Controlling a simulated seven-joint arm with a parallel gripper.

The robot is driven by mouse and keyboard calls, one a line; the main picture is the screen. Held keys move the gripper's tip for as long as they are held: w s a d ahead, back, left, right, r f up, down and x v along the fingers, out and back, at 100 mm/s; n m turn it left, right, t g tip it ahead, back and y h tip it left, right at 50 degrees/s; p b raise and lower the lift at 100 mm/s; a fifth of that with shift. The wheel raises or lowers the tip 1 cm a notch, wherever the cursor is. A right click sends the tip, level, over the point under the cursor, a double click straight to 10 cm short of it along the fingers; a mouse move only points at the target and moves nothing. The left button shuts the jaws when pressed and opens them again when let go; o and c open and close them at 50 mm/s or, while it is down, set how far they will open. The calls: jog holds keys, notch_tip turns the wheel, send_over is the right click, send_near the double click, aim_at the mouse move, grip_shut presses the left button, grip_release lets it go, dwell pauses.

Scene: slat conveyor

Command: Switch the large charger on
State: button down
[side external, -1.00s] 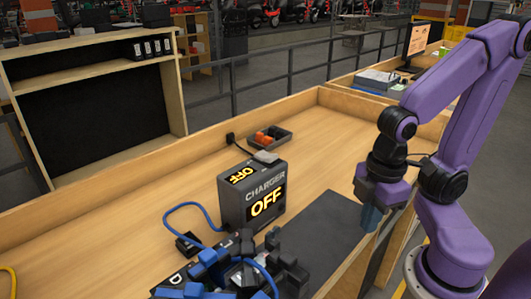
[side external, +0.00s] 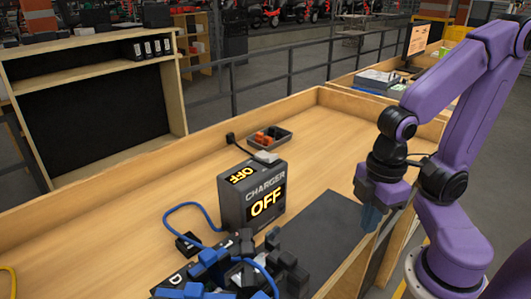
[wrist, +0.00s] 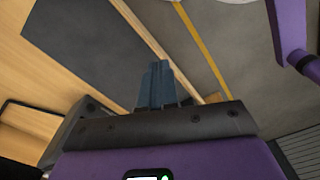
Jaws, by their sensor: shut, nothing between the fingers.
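The large charger (side external: 252,193) is a dark grey box standing upright on the wooden bench. Its top and front displays both read OFF in yellow letters. A small light grey piece (side external: 265,157) shows at its back top edge; I cannot tell whether it is a switch. My gripper (side external: 371,218) points down to the right of the charger, well apart from it, near the bench's front edge. In the wrist view my gripper's blue fingers (wrist: 157,85) are together and empty. The charger does not show in the wrist view.
A blue cable (side external: 190,205) runs left of the charger. Several dark and blue parts (side external: 245,265) crowd the bench in front of it. A dark mat (side external: 315,235) lies clear between charger and gripper. A small tray (side external: 270,137) with orange items sits behind. Raised wooden edges border the bench.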

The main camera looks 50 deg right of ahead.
jog(key=shift+w, duration=0.1)
dwell(0.3)
notch_tip(320, 180, up, 12)
jog(key=n, duration=0.5)
send_over(270, 154)
jog(key=shift+a+r, duration=0.1)
jog(key=shift+r, duration=0.05)
jog(key=shift+f, duration=1.6)
jog(key=shift+f, duration=0.6)
jog(key=shift+r, duration=2.3)
jog(key=shift+s, duration=0.2)
